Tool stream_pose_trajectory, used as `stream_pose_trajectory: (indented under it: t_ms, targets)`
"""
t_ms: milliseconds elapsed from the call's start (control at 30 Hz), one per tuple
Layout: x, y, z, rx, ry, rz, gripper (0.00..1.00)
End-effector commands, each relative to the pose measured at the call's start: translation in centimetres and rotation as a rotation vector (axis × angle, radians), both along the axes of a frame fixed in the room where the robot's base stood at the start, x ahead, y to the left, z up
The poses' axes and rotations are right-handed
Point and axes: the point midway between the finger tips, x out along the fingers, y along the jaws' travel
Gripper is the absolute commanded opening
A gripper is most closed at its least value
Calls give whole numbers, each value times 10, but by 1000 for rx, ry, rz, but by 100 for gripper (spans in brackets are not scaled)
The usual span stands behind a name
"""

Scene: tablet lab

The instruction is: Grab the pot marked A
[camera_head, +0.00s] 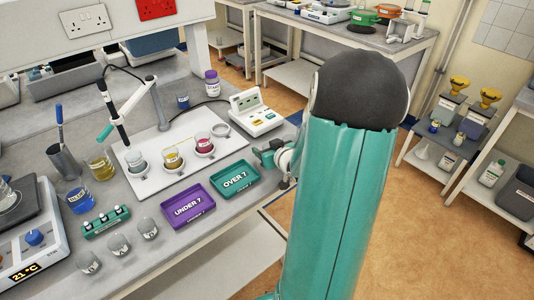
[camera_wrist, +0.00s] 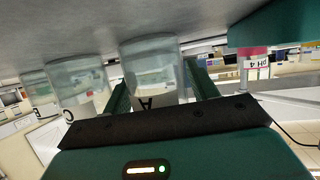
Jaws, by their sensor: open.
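Three clear glass pots stand in a row in the wrist view, which shows the bench upside down. The nearest and largest pot (camera_wrist: 150,60) bears a dark mark that looks like the letter A. The other two, a middle pot (camera_wrist: 80,85) and a far pot (camera_wrist: 35,88), are to its left. My gripper (camera_wrist: 158,78) is open, its green fingers showing on either side of the marked pot; I cannot tell whether they touch it. In the head view my gripper (camera_head: 265,156) is small beside the green tray. Three clear pots (camera_head: 118,244) stand at the lower left there; their marks are unreadable.
The green OVER 7 tray (camera_head: 234,178) and purple UNDER 7 tray (camera_head: 187,207) lie on the bench. Behind them a white board (camera_head: 165,185) holds several filled glasses. A meter (camera_head: 250,111) stands behind my gripper. A green rack (camera_head: 105,222) stands near the pots.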

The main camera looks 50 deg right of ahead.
Motion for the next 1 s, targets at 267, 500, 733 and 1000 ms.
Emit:
stream_pose_trajectory:
  t_ms: [267, 500, 733, 1000]
  targets:
    - [-4, -1, -1, 0, 0, -1, 58]
    - [-5, 0, -1, 0, 1, -1, 29]
    - [-3, -1, -1, 0, 0, -1, 24]
    - [-2, -1, 9, -1, -1, -1, 24]
